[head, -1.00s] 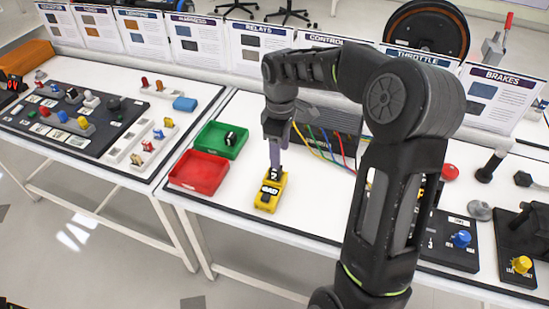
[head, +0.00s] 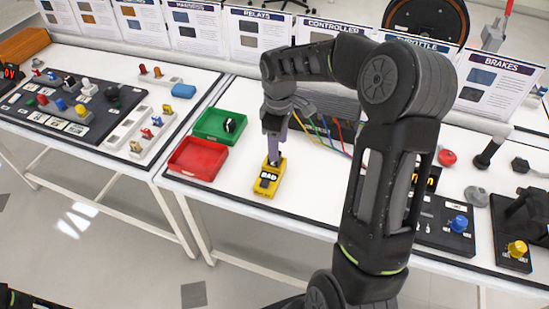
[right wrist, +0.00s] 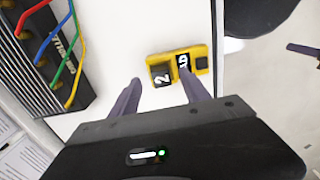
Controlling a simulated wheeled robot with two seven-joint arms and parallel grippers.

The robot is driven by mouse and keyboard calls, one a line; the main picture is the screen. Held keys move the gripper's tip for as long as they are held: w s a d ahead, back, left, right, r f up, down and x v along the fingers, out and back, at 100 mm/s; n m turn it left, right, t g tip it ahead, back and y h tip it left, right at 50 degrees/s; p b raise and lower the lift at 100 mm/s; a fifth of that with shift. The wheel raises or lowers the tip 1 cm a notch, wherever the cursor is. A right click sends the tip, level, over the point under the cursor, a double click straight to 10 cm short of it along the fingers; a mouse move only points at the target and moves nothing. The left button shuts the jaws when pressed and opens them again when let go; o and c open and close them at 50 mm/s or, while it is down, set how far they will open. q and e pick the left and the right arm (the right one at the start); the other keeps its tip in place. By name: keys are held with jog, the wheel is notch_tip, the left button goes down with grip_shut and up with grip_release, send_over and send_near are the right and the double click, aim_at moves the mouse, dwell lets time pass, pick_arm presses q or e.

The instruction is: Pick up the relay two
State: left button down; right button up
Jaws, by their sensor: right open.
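Relay two (right wrist: 162,76) is a small black block with a white "2" on top, seated at one end of the yellow tester (right wrist: 203,52) in the right wrist view. The tester (head: 263,191) stands on the white table in the head view, its display reading "BAD". My right gripper (right wrist: 160,84) is open, pointing down, its fingers on either side of relay two in the picture; I cannot tell whether they touch it. In the head view, my right gripper (head: 273,162) is at the tester's far end and mostly hides the relay. My left gripper is not in view.
A red bin (head: 198,158) and a green bin (head: 212,126) holding a black relay (head: 229,125) stand left of the tester. A dark module with coloured wires (right wrist: 48,55) is close behind. The table's front edge is near; some bare table lies right of the tester.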

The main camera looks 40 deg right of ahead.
notch_tip(320, 180, down, 5)
jog(key=shift+r+p, duration=0.1)
jog(key=shift+p, duration=0.3)
dwell(0.4)
grip_shut()
dwell(0.4)
